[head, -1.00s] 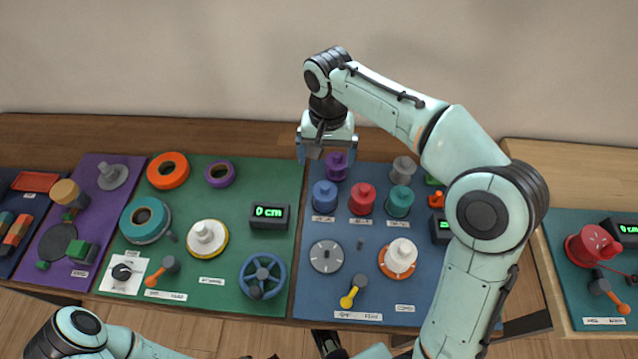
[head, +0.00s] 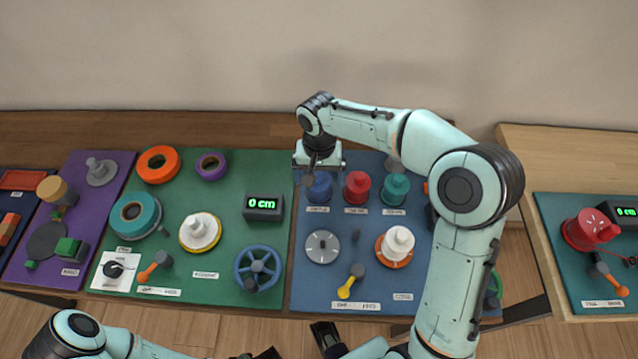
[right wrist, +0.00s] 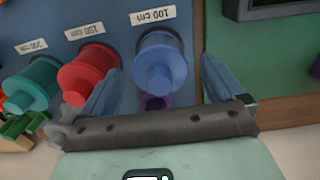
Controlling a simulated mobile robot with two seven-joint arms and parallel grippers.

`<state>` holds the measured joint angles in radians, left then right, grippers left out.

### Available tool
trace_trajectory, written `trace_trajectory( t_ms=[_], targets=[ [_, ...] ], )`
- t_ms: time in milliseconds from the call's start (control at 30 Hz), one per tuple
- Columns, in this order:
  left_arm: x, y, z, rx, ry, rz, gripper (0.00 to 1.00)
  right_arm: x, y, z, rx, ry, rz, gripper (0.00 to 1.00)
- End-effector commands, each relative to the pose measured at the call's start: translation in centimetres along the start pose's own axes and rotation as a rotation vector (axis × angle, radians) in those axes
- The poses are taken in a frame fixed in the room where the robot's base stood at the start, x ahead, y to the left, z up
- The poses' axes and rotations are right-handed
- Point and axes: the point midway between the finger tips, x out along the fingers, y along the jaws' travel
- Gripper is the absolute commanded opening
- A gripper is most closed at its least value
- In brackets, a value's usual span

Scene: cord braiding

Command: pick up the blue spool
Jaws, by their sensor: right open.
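The blue spool (head: 320,188) stands at the far left of the blue board, its upper part partly covered by my right gripper (head: 317,170) in the head view. In the right wrist view the blue spool (right wrist: 161,62) stands ahead, between the lines of the two spread fingers, near the "100 cm" label. My right gripper (right wrist: 158,88) is open and empty, with no visible contact on the spool.
A red spool (head: 357,188) and a teal spool (head: 395,188) stand in a row right of the blue one. A purple spool (right wrist: 155,102) shows low between the fingers. A black display (head: 263,207) reading "0 cm" stands on the green board.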

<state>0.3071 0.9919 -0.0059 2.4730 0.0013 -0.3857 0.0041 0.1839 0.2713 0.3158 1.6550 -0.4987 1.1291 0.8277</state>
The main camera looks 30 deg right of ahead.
Motion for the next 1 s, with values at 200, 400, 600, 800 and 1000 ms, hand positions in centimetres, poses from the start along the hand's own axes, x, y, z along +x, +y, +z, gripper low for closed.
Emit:
trace_trajectory(
  t_ms=[200, 400, 600, 800, 1000],
  targets=[
    [0.0, 0.0, 0.0, 0.000, 0.000, 0.000, 0.43, -0.1, 0.0, 0.0, 0.000, 0.000, 0.000, 0.73],
    [0.0, 0.0, 0.0, 0.000, 0.000, 0.000, 0.43, -0.1, 0.0, 0.0, 0.000, 0.000, 0.000, 0.38],
    [-0.1, 0.0, 0.0, 0.000, 0.000, 0.000, 0.43, -0.2, 0.0, 0.0, 0.000, 0.001, -0.001, 0.38],
    [-0.4, 0.2, 0.0, 0.001, 0.001, 0.000, 0.43, -2.9, -0.1, -0.1, 0.000, 0.004, -0.003, 0.38],
    [-1.1, 0.4, -0.1, 0.001, 0.004, 0.001, 0.43, -7.0, -0.1, -0.1, 0.001, 0.004, -0.003, 0.38]
  ],
)
